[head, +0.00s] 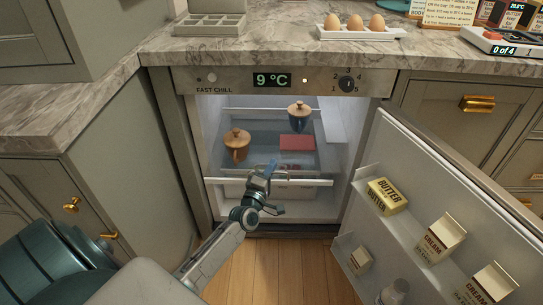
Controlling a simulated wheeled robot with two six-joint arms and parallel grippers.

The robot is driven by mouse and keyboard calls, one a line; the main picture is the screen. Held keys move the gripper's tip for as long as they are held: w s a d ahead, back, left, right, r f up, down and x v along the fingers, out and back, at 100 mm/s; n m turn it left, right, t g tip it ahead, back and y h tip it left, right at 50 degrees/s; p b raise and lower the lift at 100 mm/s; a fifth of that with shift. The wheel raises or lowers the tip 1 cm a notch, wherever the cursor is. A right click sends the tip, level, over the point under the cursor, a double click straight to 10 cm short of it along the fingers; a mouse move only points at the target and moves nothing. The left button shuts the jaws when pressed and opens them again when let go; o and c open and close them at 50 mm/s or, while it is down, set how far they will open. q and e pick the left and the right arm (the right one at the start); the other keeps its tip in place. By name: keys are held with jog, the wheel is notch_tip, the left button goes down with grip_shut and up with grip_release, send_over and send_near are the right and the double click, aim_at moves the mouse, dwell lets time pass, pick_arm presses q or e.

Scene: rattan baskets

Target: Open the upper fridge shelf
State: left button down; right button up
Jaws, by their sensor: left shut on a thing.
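The fridge is open below the counter. Its upper shelf is a see-through shelf with a pale front rail (312,183). An orange-brown lidded pot (237,147), a dark blue pot with a brown lid (299,118) and a flat red box (297,142) are in the shelf area. My left gripper (270,178) reaches in from below and is shut on the front rail, near its middle. Its fingertips partly hide the rail there. My right gripper is not in view.
The fridge door (405,145) stands open to the right, with butter (387,196) and cream cartons (440,238) in its racks. A lower bin (232,190) sits under the shelf. The counter (270,48) above holds an egg tray (352,32). Wooden floor (272,270) is clear in front.

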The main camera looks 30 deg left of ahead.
pick_arm(q)
jog(key=s+d, duration=0.4)
jog(key=s, duration=0.3)
jog(key=s+d, duration=0.5)
jog(key=s, duration=0.2)
jog(key=shift+s+p, duration=0.3)
jog(key=shift+p, duration=0.1)
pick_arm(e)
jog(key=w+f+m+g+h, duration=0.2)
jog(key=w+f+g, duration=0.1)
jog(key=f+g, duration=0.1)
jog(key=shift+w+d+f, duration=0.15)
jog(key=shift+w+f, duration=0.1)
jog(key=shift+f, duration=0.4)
pick_arm(q)
jog(key=c, duration=1.8)
grip_release()
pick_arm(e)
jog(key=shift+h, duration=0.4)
